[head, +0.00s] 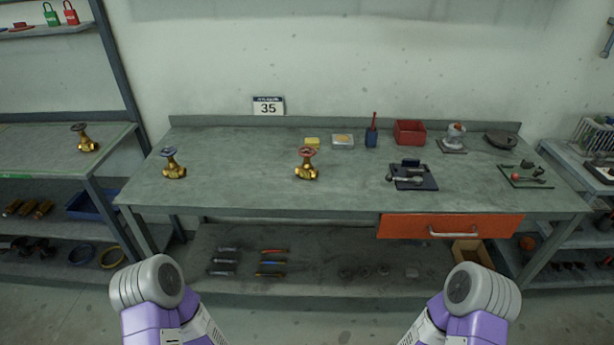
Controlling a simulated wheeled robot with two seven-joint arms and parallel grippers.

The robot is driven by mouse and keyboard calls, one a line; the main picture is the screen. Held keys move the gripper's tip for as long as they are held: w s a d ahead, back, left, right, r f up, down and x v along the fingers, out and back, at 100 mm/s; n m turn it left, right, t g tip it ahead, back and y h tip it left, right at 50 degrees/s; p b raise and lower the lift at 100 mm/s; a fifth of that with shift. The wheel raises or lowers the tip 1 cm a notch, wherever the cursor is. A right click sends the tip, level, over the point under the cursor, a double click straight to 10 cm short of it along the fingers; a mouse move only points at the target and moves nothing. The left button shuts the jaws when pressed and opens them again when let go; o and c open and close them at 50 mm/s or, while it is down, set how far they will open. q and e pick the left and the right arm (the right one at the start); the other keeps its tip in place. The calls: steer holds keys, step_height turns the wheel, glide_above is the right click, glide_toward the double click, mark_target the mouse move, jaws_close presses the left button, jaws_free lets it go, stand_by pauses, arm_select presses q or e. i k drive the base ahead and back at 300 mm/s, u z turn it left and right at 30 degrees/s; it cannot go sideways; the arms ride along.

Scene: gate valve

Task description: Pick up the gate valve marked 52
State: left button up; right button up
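Three brass gate valves are in the head view. One with a blue-grey handwheel (173,164) stands at the left end of the workbench. One with a red handwheel (307,165) stands near the bench's middle. No number is readable on any valve, so I cannot tell which is marked 52. Parts of my two arms show at the bottom, in front of the bench and apart from the valves. Neither gripper is in view.
The green-grey workbench (240,165) carries a sign reading 35 (268,106) at its back edge. An orange drawer (450,226) is below. The bench's left-centre is clear.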

mark_target(306, 171)
steer(key=k, duration=1.2)
steer(key=u, duration=0.7)
steer(key=i, duration=2)
steer(key=z, duration=0.7)
